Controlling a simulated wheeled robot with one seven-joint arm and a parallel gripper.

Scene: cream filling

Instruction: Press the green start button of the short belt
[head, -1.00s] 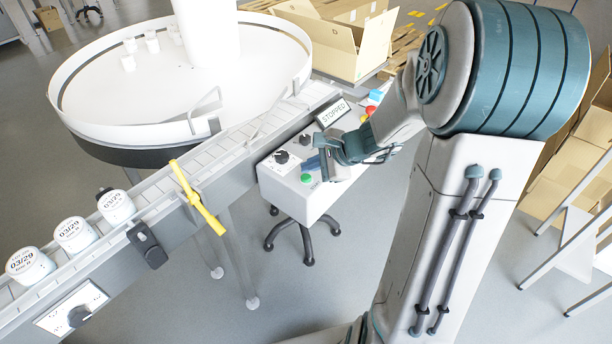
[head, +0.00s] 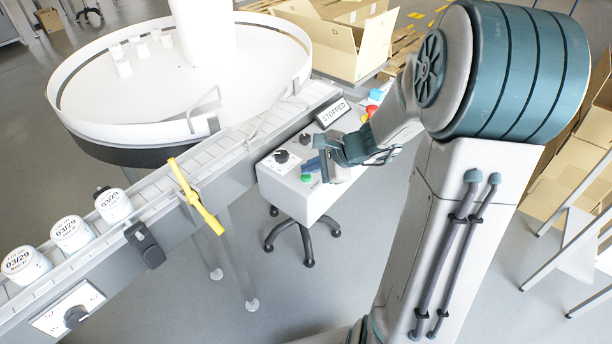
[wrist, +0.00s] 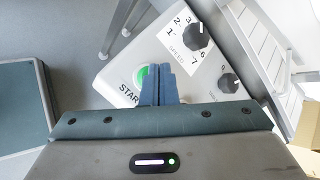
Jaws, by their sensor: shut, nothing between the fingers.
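The green start button (head: 306,178) sits on the sloped top of a white control box (head: 318,204), near its front left corner. In the wrist view the green button (wrist: 143,74) shows beside the word START, partly covered by my fingers. My gripper (head: 312,164) is shut and empty, its blue fingers together. In the wrist view the fingertips (wrist: 158,67) overlap the button's right side. I cannot tell whether they touch it. A display on the box reads STOPPED (head: 334,113).
A black speed knob (wrist: 196,38) and another knob (wrist: 229,83) are close to the fingers. A red button (head: 371,110) is at the box's far end. The belt (head: 160,187) with white jars (head: 72,234) and a yellow bar (head: 195,197) runs alongside. A round table (head: 88,102) stands behind.

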